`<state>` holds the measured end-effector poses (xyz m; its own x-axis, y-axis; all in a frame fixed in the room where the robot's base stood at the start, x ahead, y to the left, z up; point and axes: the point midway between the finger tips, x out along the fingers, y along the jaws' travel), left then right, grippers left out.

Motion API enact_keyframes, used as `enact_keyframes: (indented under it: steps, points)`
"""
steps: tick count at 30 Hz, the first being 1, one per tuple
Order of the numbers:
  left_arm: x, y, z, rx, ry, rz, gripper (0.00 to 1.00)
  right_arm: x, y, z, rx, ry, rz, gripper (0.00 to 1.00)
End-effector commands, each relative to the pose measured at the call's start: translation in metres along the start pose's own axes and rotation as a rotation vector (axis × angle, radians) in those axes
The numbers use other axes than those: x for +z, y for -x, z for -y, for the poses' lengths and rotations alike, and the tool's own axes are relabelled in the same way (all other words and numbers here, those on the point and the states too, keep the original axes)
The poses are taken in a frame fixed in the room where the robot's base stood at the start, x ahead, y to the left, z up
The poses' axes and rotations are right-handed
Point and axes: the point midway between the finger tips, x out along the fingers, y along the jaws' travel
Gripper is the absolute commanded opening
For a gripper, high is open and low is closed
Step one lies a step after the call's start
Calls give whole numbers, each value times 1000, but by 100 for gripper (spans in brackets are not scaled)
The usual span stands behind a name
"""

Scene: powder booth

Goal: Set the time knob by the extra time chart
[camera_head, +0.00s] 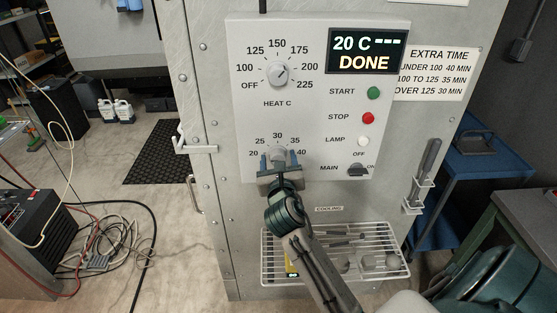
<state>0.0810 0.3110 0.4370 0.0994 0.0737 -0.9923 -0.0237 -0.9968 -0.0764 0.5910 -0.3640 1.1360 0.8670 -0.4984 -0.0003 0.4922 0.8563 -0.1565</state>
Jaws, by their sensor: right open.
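The time knob (278,152) is the lower dial on the grey control panel (305,120), with 20, 25, 30, 35 and 40 around it. My right gripper (279,160) is open, with one finger on each side of this knob. Contact and the knob's pointer cannot be made out. The heat knob (279,74) above has its mark tilted to the upper right, roughly toward 175. The display (367,52) reads "20 C ---" and "DONE". The extra time chart (436,74) reads under 100, 40 min; 100 to 125, 35 min; over 125, 30 min. My left gripper is not in view.
The green start button (374,93), red stop button (368,118), white lamp (364,141) and main switch (357,170) are right of the knobs. A wire rack (265,270) with parts sits below. A door handle (192,146) sticks out left.

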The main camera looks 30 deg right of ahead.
Motion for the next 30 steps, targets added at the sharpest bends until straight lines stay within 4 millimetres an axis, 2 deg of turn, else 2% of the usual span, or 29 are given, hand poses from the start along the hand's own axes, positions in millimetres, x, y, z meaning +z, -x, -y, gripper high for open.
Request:
enact_keyframes:
  steps: [1,7,9,22,30]
  points:
    - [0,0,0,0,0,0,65,0,0,0,0,0,0,61]
    - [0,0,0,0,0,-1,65,0,0,0,0,0,0,22]
    - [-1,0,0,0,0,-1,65,0,0,0,0,0,0,18]
    - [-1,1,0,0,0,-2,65,2,0,0,1,-14,3,17]
    - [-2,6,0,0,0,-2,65,3,0,0,1,-131,9,17]
